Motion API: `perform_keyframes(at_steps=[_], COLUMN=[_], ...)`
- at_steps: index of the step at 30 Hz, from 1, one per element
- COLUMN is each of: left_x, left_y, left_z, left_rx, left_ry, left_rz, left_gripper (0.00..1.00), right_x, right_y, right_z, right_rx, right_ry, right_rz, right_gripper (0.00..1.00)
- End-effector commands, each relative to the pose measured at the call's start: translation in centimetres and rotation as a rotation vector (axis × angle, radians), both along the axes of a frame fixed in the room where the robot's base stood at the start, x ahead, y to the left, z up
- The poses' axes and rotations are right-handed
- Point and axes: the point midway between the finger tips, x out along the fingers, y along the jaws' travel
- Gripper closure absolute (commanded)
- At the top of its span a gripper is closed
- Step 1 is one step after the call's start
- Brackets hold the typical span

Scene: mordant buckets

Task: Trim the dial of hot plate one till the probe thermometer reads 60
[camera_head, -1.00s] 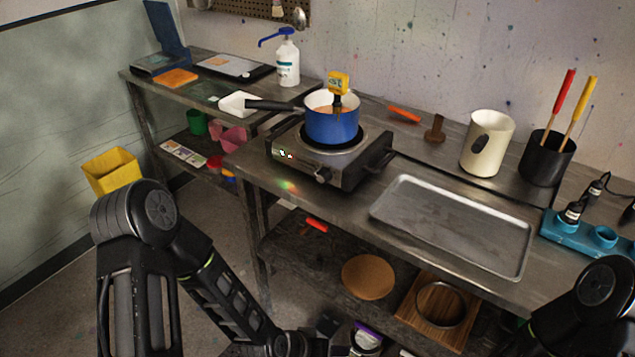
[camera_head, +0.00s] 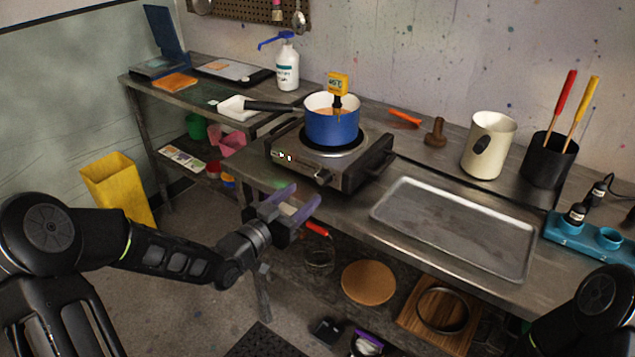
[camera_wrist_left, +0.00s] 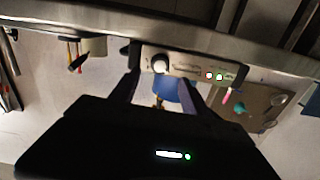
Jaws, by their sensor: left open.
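The hot plate (camera_head: 350,175) stands on the steel bench with a blue pot (camera_head: 332,127) on it. Its dial (camera_head: 323,177) is on the front face, and it also shows in the left wrist view (camera_wrist_left: 160,63). The yellow probe thermometer (camera_head: 338,84) stands up from the pot; its reading is too small to tell. My left gripper (camera_head: 306,196) is open and empty, in front of and below the dial, apart from it. In the left wrist view the dial lies between and beyond the fingers (camera_wrist_left: 161,90). My right gripper is out of view.
A steel tray (camera_head: 455,263) lies right of the hot plate. The pot's handle (camera_head: 272,105) reaches left towards a white dish (camera_head: 237,108). A cream jug (camera_head: 488,145) and a black holder (camera_head: 546,158) stand at the back right. The lower shelf holds a round cork mat (camera_head: 368,283).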

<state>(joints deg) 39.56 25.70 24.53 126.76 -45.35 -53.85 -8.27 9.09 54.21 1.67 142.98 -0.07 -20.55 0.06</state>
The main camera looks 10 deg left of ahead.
Motion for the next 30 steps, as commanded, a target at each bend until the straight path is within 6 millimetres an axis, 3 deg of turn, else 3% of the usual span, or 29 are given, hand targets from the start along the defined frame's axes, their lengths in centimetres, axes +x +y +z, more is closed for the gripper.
perform_keyframes(at_steps=[15,25,30], left_x=[6.3,6.7,6.7], left_y=[-2.6,-2.7,-2.7], left_z=[0.0,0.0,0.0], left_rx=[-0.001,0.000,-0.001], left_ry=[0.002,0.001,0.001], left_rz=[-0.001,0.000,0.000], left_gripper=[0.45,0.45,0.59], right_x=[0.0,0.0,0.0], right_y=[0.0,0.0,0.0], right_z=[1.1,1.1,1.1], right_rx=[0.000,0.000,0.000], right_ry=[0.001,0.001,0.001], right_rz=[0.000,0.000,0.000], right_gripper=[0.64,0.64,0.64])
